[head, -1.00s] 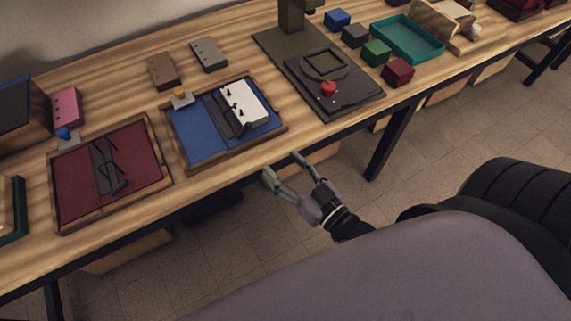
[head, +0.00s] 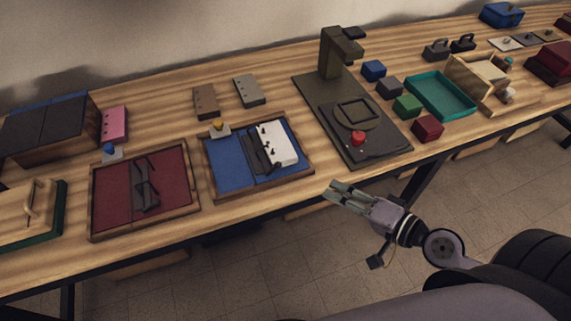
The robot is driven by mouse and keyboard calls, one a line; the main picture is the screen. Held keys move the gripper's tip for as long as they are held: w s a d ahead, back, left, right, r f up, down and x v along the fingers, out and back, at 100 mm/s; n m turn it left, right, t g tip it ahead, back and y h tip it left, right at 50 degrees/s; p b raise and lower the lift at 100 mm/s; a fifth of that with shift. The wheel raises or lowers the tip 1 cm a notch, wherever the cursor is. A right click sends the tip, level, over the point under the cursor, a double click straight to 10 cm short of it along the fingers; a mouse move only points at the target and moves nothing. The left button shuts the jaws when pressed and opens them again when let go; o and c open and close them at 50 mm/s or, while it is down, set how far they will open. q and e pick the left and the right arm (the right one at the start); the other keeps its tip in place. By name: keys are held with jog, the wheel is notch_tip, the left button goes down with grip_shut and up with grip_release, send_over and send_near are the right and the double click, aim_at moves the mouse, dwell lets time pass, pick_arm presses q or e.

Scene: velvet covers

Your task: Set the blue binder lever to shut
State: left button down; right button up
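The blue binder (head: 229,173) lies open in a wooden-rimmed tray on the table. A dark metal mechanism runs along its middle, and a white punched sheet stack (head: 276,141) lies on its right half. The lever is too small to tell its position clearly. My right gripper (head: 333,191) is in front of the table's front edge, to the lower right of the binder and apart from it. Its fingers point left and hold nothing that I can see. They look close together, but the angle hides the gap. My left gripper is not in view.
A dark red binder (head: 112,197) lies in a tray to the left. A dark press (head: 357,157) with a red knob stands right of the blue binder. Bare wood lies in front of the trays.

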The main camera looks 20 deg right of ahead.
jog(key=p+x, duration=0.4)
jog(key=x, duration=1.3)
jog(key=shift+w+a+r, duration=0.1)
jog(key=shift+w+a, duration=0.05)
jog(key=shift+a, duration=0.1)
jog(key=shift+c, duration=0.6)
grip_shut()
